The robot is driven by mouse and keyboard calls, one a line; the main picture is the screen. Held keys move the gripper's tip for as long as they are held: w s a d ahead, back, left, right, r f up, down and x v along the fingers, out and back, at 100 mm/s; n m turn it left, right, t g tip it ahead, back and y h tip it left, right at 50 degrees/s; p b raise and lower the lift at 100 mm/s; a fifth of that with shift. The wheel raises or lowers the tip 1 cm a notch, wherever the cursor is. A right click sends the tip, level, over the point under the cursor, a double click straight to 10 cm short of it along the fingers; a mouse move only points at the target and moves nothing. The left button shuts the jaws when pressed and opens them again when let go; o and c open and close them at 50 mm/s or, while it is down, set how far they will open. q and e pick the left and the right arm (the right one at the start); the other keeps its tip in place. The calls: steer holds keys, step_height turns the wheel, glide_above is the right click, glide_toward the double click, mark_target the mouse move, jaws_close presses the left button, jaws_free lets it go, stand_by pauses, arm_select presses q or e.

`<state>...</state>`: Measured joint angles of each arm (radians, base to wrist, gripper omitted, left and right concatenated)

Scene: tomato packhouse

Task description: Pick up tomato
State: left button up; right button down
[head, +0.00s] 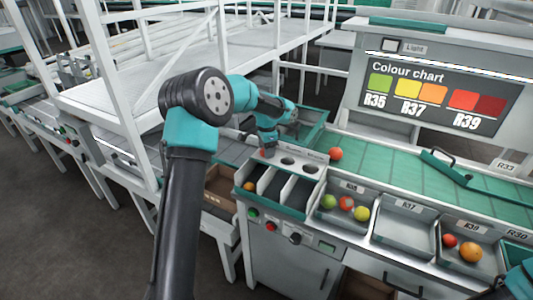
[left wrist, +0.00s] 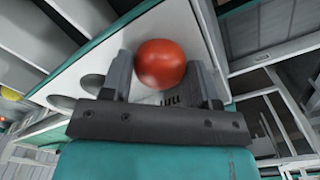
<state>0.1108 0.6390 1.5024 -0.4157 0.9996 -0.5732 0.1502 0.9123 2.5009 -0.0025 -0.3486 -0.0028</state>
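Trays along the front hold fruit: the R36-side tray (head: 334,217) has several tomatoes, the R37 tray (head: 398,235) is empty, and the R39-side tray (head: 448,265) holds two. A colour chart (head: 432,95) stands behind the belt. A green handled divider (head: 447,169) crosses the belt.

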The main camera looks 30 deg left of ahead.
arm_select(q)
steer(key=shift+c, duration=0.7)
steer(key=shift+r, duration=0.1)
steer(key=shift+r, duration=1.35)
steer(key=s+d+r, duration=0.2)
steer(key=s+d, duration=0.6)
steer(key=s, duration=0.5)
steer(key=shift+s+d, duration=0.15)
steer(key=shift+s, duration=0.2)
steer(key=shift+w+r, duration=0.1)
steer(key=shift+w, duration=0.05)
